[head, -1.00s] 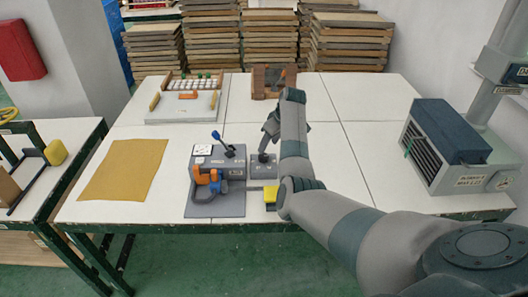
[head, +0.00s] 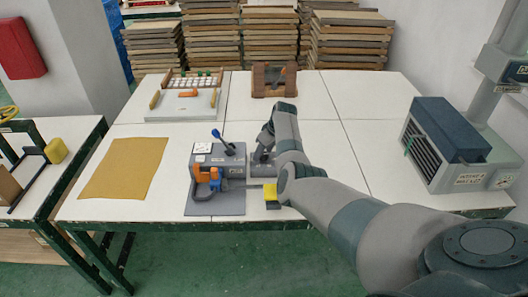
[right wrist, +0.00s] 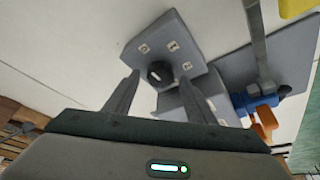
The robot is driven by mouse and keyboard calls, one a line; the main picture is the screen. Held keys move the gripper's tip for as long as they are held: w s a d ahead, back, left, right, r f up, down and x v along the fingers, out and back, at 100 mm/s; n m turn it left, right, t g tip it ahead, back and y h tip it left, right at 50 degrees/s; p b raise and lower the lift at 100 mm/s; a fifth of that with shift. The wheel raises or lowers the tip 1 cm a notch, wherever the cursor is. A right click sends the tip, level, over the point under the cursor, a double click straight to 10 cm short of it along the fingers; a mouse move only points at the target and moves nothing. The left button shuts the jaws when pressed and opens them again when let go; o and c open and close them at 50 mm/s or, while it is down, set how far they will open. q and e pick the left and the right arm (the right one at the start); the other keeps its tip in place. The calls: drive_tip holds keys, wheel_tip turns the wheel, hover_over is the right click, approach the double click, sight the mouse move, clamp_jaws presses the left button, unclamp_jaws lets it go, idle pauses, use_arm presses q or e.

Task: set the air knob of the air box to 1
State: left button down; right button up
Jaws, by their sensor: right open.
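The air box is a small grey box (right wrist: 180,38) with a dark round knob (right wrist: 157,72) and several small white labels around it, seen in the right wrist view. My left gripper is not in view.
Left of the air box stands a grey unit with a blue-knobbed lever (head: 216,135) and an orange-and-blue valve (head: 207,177). A yellow block (head: 271,194) is close in front. A yellow sheet (head: 122,168) lies at left and a vented box (head: 447,130) stands at right.

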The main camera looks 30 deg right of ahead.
drive_tip(key=c, duration=1)
drive_tip(key=shift+c, duration=0.2)
drive_tip(key=shift+a+r+m+h+p, duration=0.1)
drive_tip(key=shift+m+h+p, duration=0.4)
drive_tip(key=shift+m+p, duration=0.75)
drive_tip(key=m+h, duration=0.1)
drive_tip(key=m, duration=0.1)
drive_tip(key=shift+m+p, duration=0.35)
drive_tip(key=shift+p, duration=0.05)
drive_tip(key=m+h, duration=0.1)
drive_tip(key=m, duration=0.1)
drive_tip(key=shift+m, duration=0.4)
drive_tip(key=shift+w+m+g+h+b, duration=0.1)
drive_tip(key=shift+m+g+h+b, duration=0.55)
drive_tip(key=shift+m, duration=1.25)
